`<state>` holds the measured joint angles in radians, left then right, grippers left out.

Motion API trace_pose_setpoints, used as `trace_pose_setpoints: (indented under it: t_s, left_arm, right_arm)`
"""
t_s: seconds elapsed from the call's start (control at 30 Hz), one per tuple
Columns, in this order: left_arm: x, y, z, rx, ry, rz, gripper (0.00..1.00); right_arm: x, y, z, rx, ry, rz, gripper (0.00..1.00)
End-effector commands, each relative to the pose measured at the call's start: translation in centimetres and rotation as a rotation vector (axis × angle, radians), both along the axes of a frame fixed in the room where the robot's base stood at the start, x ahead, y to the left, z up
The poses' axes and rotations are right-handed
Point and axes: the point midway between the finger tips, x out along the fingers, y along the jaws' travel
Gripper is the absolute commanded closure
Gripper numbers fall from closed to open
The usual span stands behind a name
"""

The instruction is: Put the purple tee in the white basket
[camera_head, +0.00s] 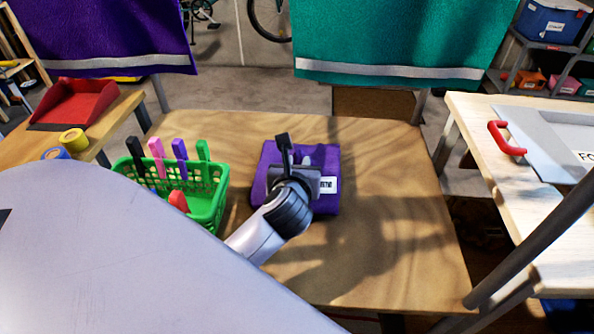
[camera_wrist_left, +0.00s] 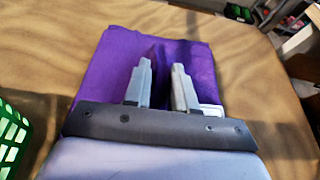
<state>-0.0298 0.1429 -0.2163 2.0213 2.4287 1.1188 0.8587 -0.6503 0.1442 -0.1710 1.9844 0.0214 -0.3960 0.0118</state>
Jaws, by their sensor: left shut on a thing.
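The purple tee (camera_head: 326,161) lies folded on the wooden table, with a white label on its right side. It also shows in the left wrist view (camera_wrist_left: 110,68). My left gripper (camera_head: 291,160) is over the middle of the tee, shut on a raised fold of its cloth. In the left wrist view its fingers (camera_wrist_left: 161,78) point down onto the tee with purple cloth between them. The arm and gripper hide part of the tee. I see no white basket. My right gripper is not in view.
A green basket (camera_head: 208,196) with several coloured clips on its rim stands left of the tee. The table (camera_head: 400,240) is clear to the right. A red dustpan (camera_head: 75,103) is on the left table; a board with a red handle (camera_head: 507,139) is on the right one.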

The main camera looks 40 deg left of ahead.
Motion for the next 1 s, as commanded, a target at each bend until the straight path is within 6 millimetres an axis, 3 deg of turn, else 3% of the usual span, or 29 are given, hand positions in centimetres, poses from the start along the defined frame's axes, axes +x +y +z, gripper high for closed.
trace_pose_setpoints:
  t_s: [0.1, 0.47, 0.5, 0.57, 1.0]
  left_arm:
    - [-0.01, 0.04, -1.29, 0.002, -0.001, 0.000, 1.00]
    - [0.00, 0.00, -1.64, 0.000, -0.001, -0.001, 1.00]
    - [-0.02, 0.00, -1.68, 0.000, 0.000, 0.000, 0.68]
    - [-0.02, 0.00, -1.64, 0.000, 0.000, 0.000, 0.49]
    - [0.02, -0.18, -1.10, 0.000, 0.000, -0.001, 0.49]
  right_arm:
    - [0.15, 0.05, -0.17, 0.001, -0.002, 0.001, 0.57]
    - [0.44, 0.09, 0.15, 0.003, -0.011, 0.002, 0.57]
    - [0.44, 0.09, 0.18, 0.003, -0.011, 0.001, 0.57]
    - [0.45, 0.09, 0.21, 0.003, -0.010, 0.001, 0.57]
    - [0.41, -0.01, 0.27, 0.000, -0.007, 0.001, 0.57]
